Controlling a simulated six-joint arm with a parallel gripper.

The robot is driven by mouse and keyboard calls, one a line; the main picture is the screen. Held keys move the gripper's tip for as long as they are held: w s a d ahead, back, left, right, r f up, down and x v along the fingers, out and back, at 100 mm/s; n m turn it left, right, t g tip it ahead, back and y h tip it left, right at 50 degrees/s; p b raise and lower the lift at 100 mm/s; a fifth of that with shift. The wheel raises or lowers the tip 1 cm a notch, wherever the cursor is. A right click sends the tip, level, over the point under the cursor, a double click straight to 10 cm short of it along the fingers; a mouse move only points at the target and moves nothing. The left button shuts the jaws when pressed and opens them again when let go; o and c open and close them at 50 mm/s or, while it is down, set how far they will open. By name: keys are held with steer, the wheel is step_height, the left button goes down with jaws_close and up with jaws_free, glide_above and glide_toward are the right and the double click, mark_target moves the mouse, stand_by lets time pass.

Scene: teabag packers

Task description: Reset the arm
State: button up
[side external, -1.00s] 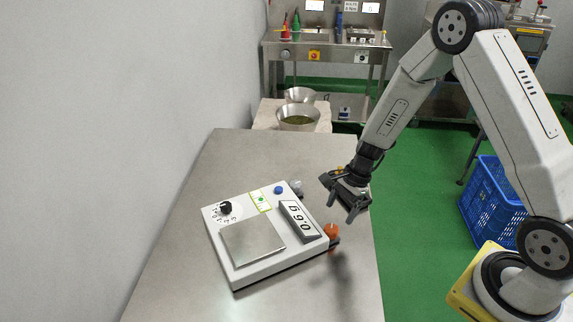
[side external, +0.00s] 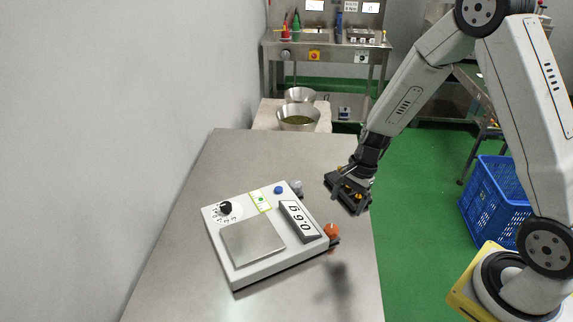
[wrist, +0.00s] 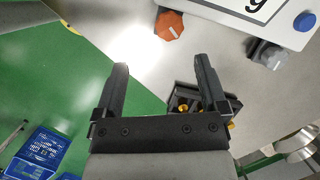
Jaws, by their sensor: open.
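My gripper (side external: 345,204) is open and empty, held above the right edge of the steel table (side external: 180,275). In the wrist view its two fingers (wrist: 160,75) stand apart with only table and green floor between them. A white scale (side external: 265,262) with a bare steel plate (side external: 252,242) lies on the table to the left of my gripper. Its display (side external: 300,221) appears to read 0.6 g. An orange knob (side external: 331,230) sits at the scale's right corner, below my gripper in the side view and beyond the fingers in the wrist view (wrist: 169,25).
A black holder with yellow parts (wrist: 190,100) shows behind the right finger in the wrist view. Metal bowls (side external: 298,122) stand past the table's far end. A blue crate (side external: 495,200) is on the green floor at right. The near table is clear.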

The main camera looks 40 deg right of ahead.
steer(key=s+a+r+n+t+h, duration=0.2)
steer(key=s+r+n, duration=0.7)
steer(key=n, duration=0.7)
steer(key=shift+s+a+r+h, duration=0.15)
steer(key=shift+a+r+h, duration=0.25)
steer(key=shift+r+h, duration=0.35)
steer(key=shift+f, duration=0.1)
